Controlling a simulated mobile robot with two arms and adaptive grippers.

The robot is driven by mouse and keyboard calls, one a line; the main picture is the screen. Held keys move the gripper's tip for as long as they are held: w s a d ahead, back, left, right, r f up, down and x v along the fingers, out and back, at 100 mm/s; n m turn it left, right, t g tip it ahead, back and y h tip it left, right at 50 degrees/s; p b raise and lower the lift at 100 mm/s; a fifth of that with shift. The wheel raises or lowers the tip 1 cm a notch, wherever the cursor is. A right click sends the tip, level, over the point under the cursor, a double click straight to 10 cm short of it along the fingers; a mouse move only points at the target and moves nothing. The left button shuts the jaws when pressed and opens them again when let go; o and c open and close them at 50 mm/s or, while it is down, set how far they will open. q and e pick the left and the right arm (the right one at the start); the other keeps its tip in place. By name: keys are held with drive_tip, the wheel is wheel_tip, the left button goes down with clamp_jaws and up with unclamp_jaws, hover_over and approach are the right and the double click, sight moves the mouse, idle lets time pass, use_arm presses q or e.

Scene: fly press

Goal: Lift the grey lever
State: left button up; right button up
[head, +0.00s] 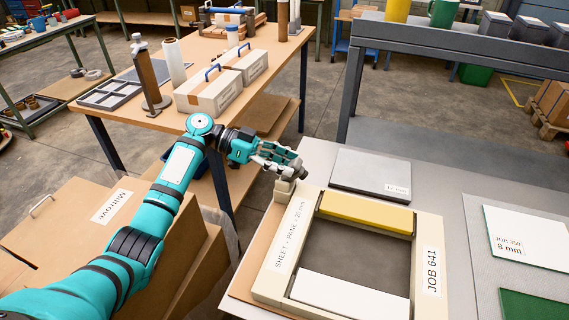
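My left gripper (292,166) is at the centre of the head view, its fingers pointing right. It is just above a small beige block (284,189) at the far left corner of a pale frame (432,250) marked JOB 641. I cannot tell whether the fingers touch the block or how far apart they are. I cannot make out a grey lever; the fingers may hide it. The frame holds a yellow bar (366,211) at its far side and a white bar (350,296) at its near side, with a dark flat area between. My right gripper is not in view.
A grey plate (370,172) lies behind the frame; a white plate (527,236) and a green one (535,306) lie right. A wooden table (195,50) with white cases stands behind. Cardboard boxes (60,225) stand left, below my arm. A grey bench (440,40) is at back right.

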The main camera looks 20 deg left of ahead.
use_arm(q)
drive_tip(key=o, duration=0.3)
drive_tip(key=shift+o, duration=0.2)
drive_tip(key=shift+a, duration=0.1)
drive_tip(key=v, duration=1.2)
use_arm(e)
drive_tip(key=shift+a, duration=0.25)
use_arm(q)
drive_tip(key=shift+f, duration=0.1)
